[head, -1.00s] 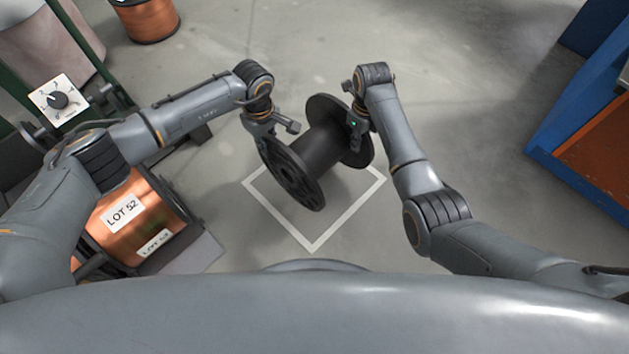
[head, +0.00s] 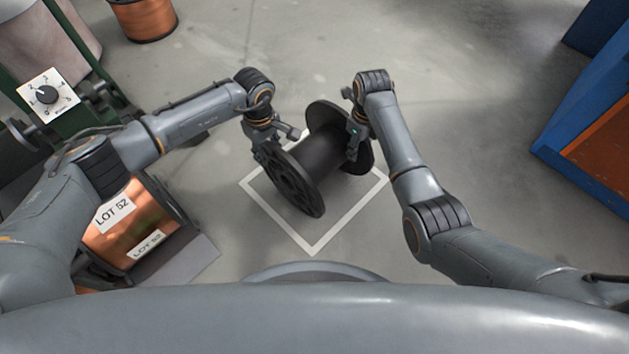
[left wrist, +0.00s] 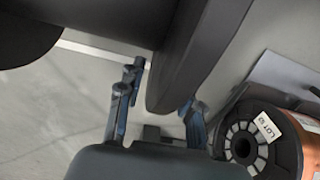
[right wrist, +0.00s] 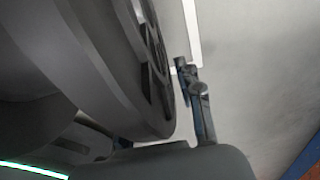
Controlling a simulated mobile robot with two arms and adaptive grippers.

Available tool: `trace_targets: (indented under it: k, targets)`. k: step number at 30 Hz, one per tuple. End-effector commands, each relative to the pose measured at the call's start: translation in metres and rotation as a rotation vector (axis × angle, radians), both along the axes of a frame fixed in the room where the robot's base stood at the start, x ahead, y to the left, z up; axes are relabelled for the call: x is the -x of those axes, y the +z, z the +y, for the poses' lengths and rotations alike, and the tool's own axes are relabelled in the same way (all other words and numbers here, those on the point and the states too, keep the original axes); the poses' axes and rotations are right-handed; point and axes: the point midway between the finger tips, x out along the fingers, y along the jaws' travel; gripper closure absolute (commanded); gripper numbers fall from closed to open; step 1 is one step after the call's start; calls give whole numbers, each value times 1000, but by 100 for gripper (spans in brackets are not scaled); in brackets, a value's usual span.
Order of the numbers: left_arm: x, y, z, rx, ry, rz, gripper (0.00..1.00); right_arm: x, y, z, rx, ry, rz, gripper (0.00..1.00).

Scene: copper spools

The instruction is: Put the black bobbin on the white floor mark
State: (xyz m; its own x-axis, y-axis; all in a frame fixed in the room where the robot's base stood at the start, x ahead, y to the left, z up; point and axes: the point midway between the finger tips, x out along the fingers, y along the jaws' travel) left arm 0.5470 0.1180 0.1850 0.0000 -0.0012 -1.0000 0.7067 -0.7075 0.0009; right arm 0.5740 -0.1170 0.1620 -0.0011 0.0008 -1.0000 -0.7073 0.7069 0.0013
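The black bobbin (head: 322,158) lies on its side between my two grippers, over the back part of the white floor mark (head: 283,235), a square outline. I cannot tell whether it touches the floor. My left gripper (head: 272,148) has its fingers on either side of the left flange, seen in the left wrist view (left wrist: 165,100). My right gripper (head: 353,148) is at the right flange; in the right wrist view one finger (right wrist: 203,110) shows outside the flange and the other is mostly hidden. The mark's back corner is hidden.
Another copper spool (head: 146,20) is at the upper left. A blue bench (head: 585,130) is at the right. The floor around the mark is clear.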

Motion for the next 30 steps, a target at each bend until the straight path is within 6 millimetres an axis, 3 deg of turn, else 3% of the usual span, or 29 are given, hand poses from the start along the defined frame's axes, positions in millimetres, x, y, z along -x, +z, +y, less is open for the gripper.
trace_targets:
  k: [8, 21, 30]
  targets:
    - [-1, 12, 1, -1, -1, -2, 65, 0, 0, -1, 1, 0, 0, 65]
    - [-1, 99, 0, 1, 0, -4, 65, 0, 0, -1, 1, -1, 0, 65]
    - [0, 120, 0, 0, 0, 0, 65, -1, 7, 0, 0, 0, -1, 65]
